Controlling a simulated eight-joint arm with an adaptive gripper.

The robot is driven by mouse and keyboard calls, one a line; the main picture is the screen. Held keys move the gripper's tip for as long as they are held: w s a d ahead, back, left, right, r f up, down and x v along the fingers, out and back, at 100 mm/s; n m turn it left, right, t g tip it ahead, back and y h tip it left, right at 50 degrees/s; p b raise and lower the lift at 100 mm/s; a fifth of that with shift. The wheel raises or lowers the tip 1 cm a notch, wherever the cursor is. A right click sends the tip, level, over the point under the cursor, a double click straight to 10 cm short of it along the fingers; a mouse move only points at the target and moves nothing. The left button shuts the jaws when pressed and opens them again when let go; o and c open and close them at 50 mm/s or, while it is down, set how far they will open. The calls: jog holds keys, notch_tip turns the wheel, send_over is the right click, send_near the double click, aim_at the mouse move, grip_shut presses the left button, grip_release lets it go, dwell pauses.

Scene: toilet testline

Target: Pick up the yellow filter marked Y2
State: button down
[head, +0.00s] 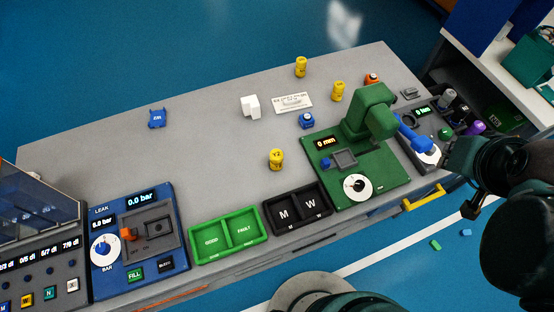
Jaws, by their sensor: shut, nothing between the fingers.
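The yellow filter (276,160) with a mark that reads like Y2 stands upright on the grey bench, left of the green press and behind the black tray. Two other yellow filters stand farther back, one near the far edge (301,67) and one (338,91) behind the press; their marks are too small to read surely. My gripper (470,209) is at the right, dark and partly hidden by my arm. It is shut and empty, beyond the bench's right front side, well away from the Y2 filter.
The green press (375,165) with a blue lever stands right of the filter. In front are a black M/W tray (297,208) and a green GOOD/FAULT tray (228,236). A white block (250,106), label plate (292,102) and blue parts lie behind.

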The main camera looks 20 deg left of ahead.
jog(key=c, duration=1.9)
grip_release()
jog(key=shift+o, duration=0.2)
jog(key=shift+a, duration=0.1)
jog(key=w+a+f+n+g+y, duration=0.1)
jog(key=w+a+n, duration=0.15)
jog(key=a, duration=0.25)
jog(key=w+a+f+n+g, duration=0.1)
jog(key=w+a+f+n, duration=0.15)
jog(key=a, duration=0.35)
jog(key=n+g+p, duration=0.3)
jog(key=n+g, duration=0.2)
jog(key=n, duration=0.9)
send_over(276, 154)
jog(key=shift+h, duration=0.4)
jog(key=f, duration=1.5)
jog(key=shift+w+d+f, duration=0.15)
jog(key=shift+w+d, duration=0.15)
jog(key=shift+d, duration=0.1)
jog(key=shift+s+a+f+n, duration=0.3)
jog(key=shift+s+a+f, duration=0.05)
jog(key=shift+a+f, duration=0.05)
